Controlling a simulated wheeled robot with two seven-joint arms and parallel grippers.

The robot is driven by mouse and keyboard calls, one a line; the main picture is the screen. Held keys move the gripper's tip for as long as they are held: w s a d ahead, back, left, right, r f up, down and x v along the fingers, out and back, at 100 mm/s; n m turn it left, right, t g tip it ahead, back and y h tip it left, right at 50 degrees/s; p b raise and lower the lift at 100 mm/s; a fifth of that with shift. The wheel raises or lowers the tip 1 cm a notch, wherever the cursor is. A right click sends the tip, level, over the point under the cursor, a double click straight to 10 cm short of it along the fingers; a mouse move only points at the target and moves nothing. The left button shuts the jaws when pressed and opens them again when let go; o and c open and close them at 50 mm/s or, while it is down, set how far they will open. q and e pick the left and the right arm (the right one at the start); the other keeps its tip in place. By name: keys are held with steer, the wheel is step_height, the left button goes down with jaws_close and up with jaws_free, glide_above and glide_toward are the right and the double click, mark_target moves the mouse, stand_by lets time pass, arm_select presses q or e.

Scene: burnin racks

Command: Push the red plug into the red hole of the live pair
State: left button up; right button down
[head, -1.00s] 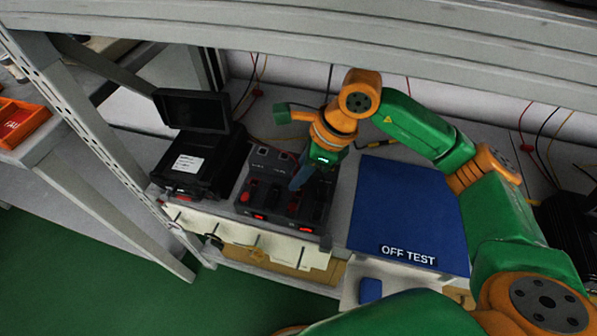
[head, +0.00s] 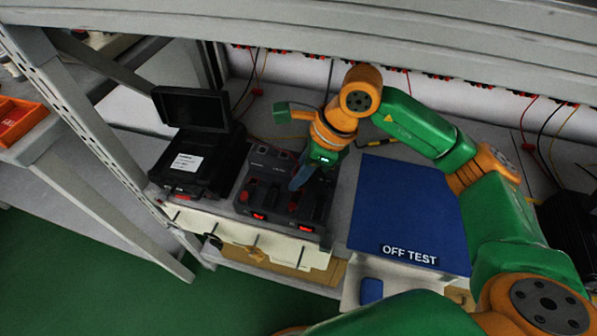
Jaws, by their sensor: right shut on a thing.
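My right gripper (head: 297,184) points down over the right part of a dark twin-bay unit (head: 262,192) on the bench. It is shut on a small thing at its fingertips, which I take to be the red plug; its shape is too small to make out. Small red spots show on the unit near the fingertips and at its left edge, and red lights glow on its front. The red hole of the live pair cannot be told apart at this size. My left gripper is not in view.
An open black case (head: 201,160) with a raised lid stands left of the unit. A blue mat (head: 405,210) marked OFF TEST lies to the right. A grey shelf beam (head: 420,55) crosses above. Cables hang along the back wall, and an orange bin (head: 18,120) is at far left.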

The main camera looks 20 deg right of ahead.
steer(key=shift+f+b, duration=1)
steer(key=shift+b, duration=0.2)
stand_by(1.7)
